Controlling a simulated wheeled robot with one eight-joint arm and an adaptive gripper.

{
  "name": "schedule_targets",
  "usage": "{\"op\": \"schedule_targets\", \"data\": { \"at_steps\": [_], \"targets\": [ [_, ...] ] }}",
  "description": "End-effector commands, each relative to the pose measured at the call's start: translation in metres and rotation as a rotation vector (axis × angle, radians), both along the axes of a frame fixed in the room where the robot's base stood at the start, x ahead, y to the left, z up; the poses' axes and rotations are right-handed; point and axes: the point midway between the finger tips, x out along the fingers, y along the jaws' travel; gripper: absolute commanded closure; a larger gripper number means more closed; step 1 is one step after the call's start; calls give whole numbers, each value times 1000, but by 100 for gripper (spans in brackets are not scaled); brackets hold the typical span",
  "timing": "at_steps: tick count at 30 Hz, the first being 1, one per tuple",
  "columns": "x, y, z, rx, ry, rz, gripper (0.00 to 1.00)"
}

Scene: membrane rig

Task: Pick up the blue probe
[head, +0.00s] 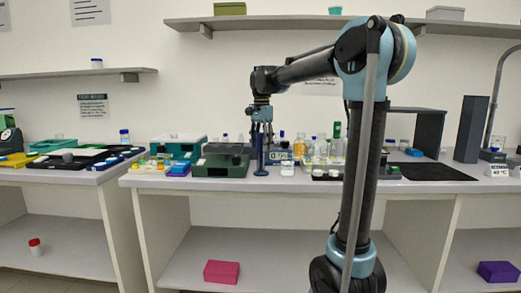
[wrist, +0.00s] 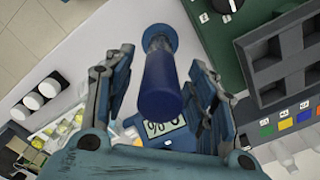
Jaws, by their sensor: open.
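The blue probe (wrist: 161,88) stands upright on the bench, a dark blue cylinder with a lighter blue round foot. In the wrist view it is between the two fingers of my gripper (wrist: 160,75), with a gap visible on each side. In the head view the probe (head: 261,160) is a thin dark blue upright at the bench's front part, under my gripper (head: 262,128). My gripper points down, open and empty. Whether its fingertips reach beside the probe's top or stay above it, I cannot tell.
A dark green box (head: 222,165) stands close left of the probe; it shows at the right in the wrist view (wrist: 217,18). A blue meter with a display (wrist: 160,128) is close by.

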Motion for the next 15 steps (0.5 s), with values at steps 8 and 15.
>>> {"op": "schedule_targets", "data": {
  "at_steps": [8, 15],
  "targets": [
    [0, 0, 0, 0, 0, 0, 89],
    [0, 0, 0, 0, 0, 0, 90]
  ]
}}
